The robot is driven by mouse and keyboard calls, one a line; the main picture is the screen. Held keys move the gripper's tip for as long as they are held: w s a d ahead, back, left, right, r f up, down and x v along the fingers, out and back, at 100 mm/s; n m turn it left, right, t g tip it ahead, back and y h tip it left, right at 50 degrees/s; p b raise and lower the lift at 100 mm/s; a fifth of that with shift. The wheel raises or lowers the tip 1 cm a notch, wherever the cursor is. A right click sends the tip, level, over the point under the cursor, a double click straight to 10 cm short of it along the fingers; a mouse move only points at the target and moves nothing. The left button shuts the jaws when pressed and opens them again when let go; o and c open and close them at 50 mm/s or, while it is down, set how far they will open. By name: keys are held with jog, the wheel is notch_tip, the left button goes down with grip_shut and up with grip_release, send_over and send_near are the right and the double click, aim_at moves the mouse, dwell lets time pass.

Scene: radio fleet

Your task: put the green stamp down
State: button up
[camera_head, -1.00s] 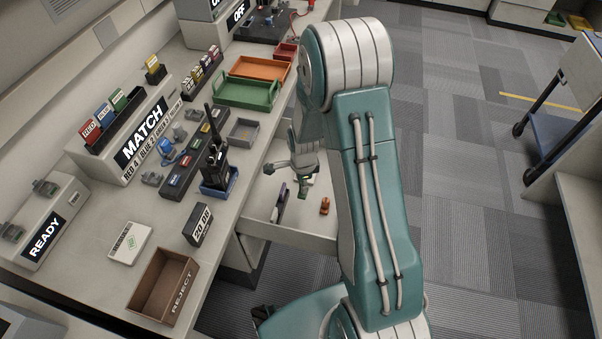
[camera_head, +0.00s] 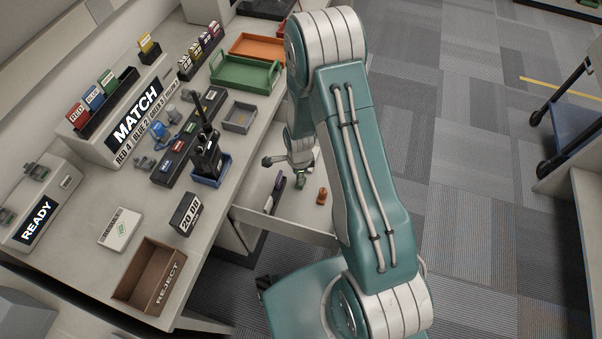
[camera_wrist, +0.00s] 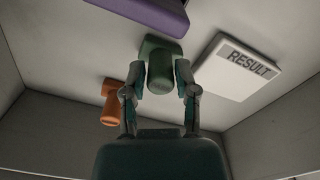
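The green stamp (camera_wrist: 160,72) stands in the open drawer, its handle towards the wrist camera. In the head view the green stamp (camera_head: 300,183) shows as a small green patch under my gripper (camera_head: 291,163). In the wrist view my gripper (camera_wrist: 160,88) has one finger on each side of the handle, with narrow dark gaps between pads and handle. It looks open around the stamp. The stamp's base appears to rest on the drawer floor (camera_wrist: 75,60), though the contact is not clear.
An orange stamp (camera_wrist: 110,105) stands left of the green one in the wrist view. A white RESULT pad (camera_wrist: 240,68) lies to the right, and a purple object (camera_wrist: 150,12) lies beyond. The drawer walls (camera_head: 285,229) surround them. A brown REJECT box (camera_head: 148,276) stands on the bench.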

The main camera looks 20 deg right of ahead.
jog(key=shift+o, duration=0.6)
jog(key=shift+a, duration=0.6)
jog(key=shift+d+r, duration=0.1)
jog(key=shift+d, duration=0.2)
jog(key=shift+d+r, duration=0.15)
jog(key=shift+r, duration=0.15)
notch_tip(320, 180, up, 23)
jog(key=s+n+t, duration=0.2)
jog(key=n, duration=0.3)
jog(key=s+r+n+t, duration=0.3)
jog(key=s+r+n, duration=1.1)
jog(key=s+r, duration=0.2)
notch_tip(320, 180, up, 2)
jog(key=shift+s+a+r+n+t, duration=0.1)
jog(key=shift+s+a+n+t, duration=0.2)
jog(key=shift+s+a+n, duration=0.1)
